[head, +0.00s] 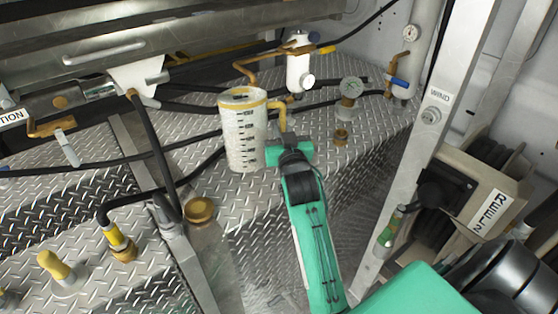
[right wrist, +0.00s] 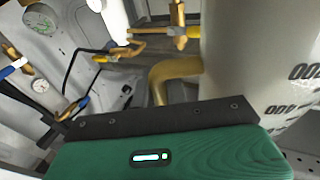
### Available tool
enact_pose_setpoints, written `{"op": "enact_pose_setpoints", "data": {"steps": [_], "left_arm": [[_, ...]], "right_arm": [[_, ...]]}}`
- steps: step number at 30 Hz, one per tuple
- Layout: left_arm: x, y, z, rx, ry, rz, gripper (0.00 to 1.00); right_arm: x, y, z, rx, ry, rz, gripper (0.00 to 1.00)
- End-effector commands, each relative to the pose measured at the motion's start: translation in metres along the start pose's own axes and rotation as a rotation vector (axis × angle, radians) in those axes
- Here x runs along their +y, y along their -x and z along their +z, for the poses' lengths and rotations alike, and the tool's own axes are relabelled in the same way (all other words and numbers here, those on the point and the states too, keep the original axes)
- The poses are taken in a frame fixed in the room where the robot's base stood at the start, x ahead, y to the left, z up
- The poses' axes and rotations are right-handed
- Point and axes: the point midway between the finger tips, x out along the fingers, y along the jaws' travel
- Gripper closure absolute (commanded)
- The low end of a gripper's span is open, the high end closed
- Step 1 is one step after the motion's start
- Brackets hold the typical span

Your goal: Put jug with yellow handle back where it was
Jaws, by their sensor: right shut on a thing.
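The jug (head: 243,140) is a white, translucent cylinder with black graduation marks, a yellow rim and a yellow handle (head: 278,106) on its right side. It looks upright over the diamond-plate deck (head: 262,196), near that deck's front edge; I cannot tell whether its base touches. My right gripper (head: 284,142) comes up from below and is shut on the handle, beside the jug's body. In the right wrist view the jug (right wrist: 255,55) fills the right side and its handle (right wrist: 168,78) curves down behind the gripper's dark edge. The fingertips are mostly hidden. My left gripper is not in view.
Black hoses (head: 185,146) run to the left. A brass cap (head: 200,210) sits at front left. A metal post (head: 433,110) and hose reels stand right.

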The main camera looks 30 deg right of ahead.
Motion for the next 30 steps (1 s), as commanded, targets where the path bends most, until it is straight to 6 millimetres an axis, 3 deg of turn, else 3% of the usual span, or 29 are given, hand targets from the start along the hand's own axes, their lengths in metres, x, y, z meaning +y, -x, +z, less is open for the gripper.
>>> {"op": "enact_pose_setpoints", "data": {"steps": [1, 5, 11, 19, 30], "left_arm": [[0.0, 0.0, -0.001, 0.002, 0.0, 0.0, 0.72], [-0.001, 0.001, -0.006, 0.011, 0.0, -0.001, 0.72], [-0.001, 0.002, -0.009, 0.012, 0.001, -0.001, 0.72], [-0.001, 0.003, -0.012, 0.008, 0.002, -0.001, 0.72], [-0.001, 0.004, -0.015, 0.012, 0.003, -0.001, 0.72]], "right_arm": [[0.0, 0.003, 0.013, -0.002, -0.001, 0.0, 1.0], [0.0, 0.006, 0.037, -0.001, -0.003, -0.001, 1.0], [0.0, 0.008, 0.052, 0.003, -0.002, -0.001, 1.0], [0.0, 0.013, 0.088, 0.002, -0.004, -0.001, 1.0], [0.0, 0.014, 0.094, 0.005, -0.003, -0.001, 1.0]]}}
